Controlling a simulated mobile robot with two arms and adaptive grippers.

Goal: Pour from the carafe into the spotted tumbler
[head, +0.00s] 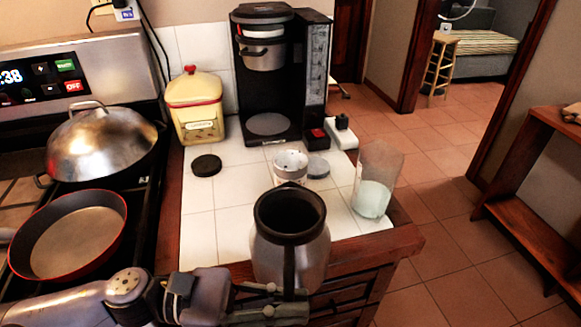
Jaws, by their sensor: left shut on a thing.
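The carafe (268,258) is silver with a wide black rim and a black handle facing me. It is upright and open-topped at the front edge of the tiled counter; I cannot tell whether it touches the counter. My left gripper (288,308) comes in from the left and is shut on the carafe's handle. A small white cup with dark speckles, which looks like the spotted tumbler (290,174), stands on the tiles behind the carafe, apart from it. Its lower front is close behind the carafe rim. My right gripper is not in view.
A clear glass with a pale green lower part (374,190) stands at the counter's right edge. A coffee maker (268,125), yellow canister (195,108), black disc (206,165) and grey disc (318,167) are behind. The stove with a red pan (70,240) is left. Tiles left of the carafe are clear.

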